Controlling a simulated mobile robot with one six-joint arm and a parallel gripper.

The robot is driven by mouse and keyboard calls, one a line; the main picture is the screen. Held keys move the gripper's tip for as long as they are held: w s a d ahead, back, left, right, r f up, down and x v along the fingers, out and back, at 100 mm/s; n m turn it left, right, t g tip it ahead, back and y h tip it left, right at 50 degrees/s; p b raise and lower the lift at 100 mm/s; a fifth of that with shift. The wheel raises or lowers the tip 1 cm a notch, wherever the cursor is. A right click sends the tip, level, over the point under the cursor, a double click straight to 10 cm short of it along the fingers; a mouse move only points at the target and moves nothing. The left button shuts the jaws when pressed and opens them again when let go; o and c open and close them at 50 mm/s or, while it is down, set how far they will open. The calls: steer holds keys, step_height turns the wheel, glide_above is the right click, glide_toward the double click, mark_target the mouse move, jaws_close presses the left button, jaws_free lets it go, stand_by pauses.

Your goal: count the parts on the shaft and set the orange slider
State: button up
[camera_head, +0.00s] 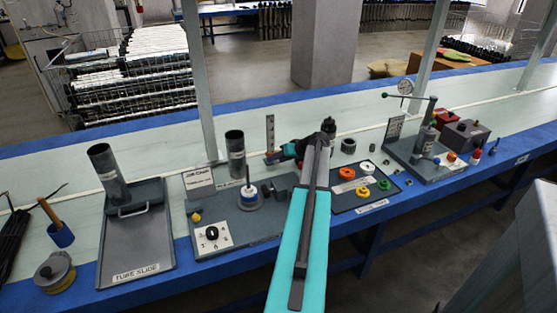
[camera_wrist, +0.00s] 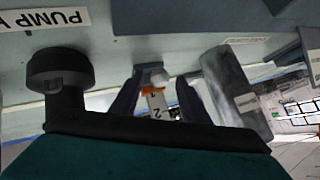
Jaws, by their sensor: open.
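The orange slider (camera_wrist: 153,90) shows in the wrist view on a pale upright scale with a digit on it. My gripper (camera_wrist: 160,80) is open there, one dark finger on each side of the slider. I cannot tell if either finger touches it. In the head view my gripper (camera_head: 273,157) is at the grey upright scale (camera_head: 270,130), low down, and largely hides the slider. The shaft (camera_head: 251,171) stands upright on the middle plate, with a white and dark ringed part (camera_head: 250,199) around its lower end. The separate parts on it are too small to count.
A dark upright tube (camera_head: 235,153) stands close left of the scale; it also shows in the wrist view (camera_wrist: 235,92). A black dial (camera_head: 211,233) is at the plate's front. The tube slide tray (camera_head: 137,245) is left, a dark tray of coloured rings (camera_head: 343,197) right.

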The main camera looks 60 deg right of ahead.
mark_target(278, 161)
jaws_close()
steer(key=shift+r+p, duration=0.35)
steer(key=shift+r, duration=1.65)
jaws_free()
steer(key=v, duration=1.4)
